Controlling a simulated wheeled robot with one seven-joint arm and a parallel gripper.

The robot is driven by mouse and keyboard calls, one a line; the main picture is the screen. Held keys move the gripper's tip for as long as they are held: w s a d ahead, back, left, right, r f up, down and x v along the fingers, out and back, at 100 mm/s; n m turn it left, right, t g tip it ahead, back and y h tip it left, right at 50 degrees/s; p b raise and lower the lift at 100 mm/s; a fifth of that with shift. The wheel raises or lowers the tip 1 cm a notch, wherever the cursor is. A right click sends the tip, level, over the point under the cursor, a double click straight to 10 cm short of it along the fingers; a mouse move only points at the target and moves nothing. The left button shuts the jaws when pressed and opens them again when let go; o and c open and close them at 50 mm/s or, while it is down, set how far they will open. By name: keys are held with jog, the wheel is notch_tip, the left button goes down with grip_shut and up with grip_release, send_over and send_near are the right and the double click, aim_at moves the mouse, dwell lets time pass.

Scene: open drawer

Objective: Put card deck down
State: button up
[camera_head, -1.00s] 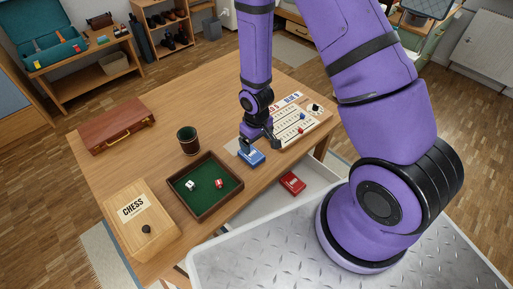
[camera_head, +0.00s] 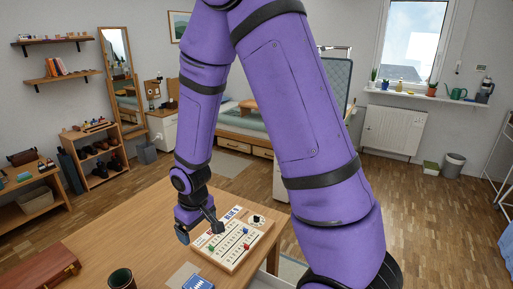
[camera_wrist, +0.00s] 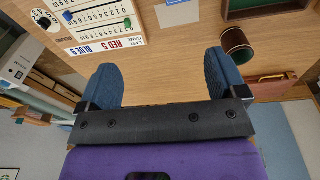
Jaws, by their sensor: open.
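The blue card deck (camera_head: 198,283) lies flat on the wooden table (camera_head: 150,235), cut off by the bottom edge of the head view. I cannot make it out in the wrist view. My gripper (camera_head: 199,229) is above the table, behind the deck and apart from it. In the wrist view my gripper (camera_wrist: 163,75) is open, with two blue fingers wide apart and nothing between them.
A scoreboard (camera_head: 236,240) with pegs lies right of my gripper. A grey patch (camera_head: 181,275) lies beside the deck. A dice cup (camera_head: 121,279) and a brown case (camera_head: 40,272) are at left. The wrist view shows bare table between the fingers.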

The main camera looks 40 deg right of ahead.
jog(key=s+d+r+m+t, duration=0.1)
jog(key=s+d+r, duration=0.15)
jog(key=r, duration=0.65)
jog(key=s+d+r+m+t, duration=0.1)
jog(key=s+r, duration=0.3)
jog(key=r, duration=0.6)
jog(key=s+r+t, duration=0.1)
jog(key=s+r, duration=1)
jog(key=s, duration=0.2)
jog(key=shift+s+d+m+t, duration=0.35)
jog(key=shift+m+t, duration=0.05)
jog(key=shift+f, duration=0.1)
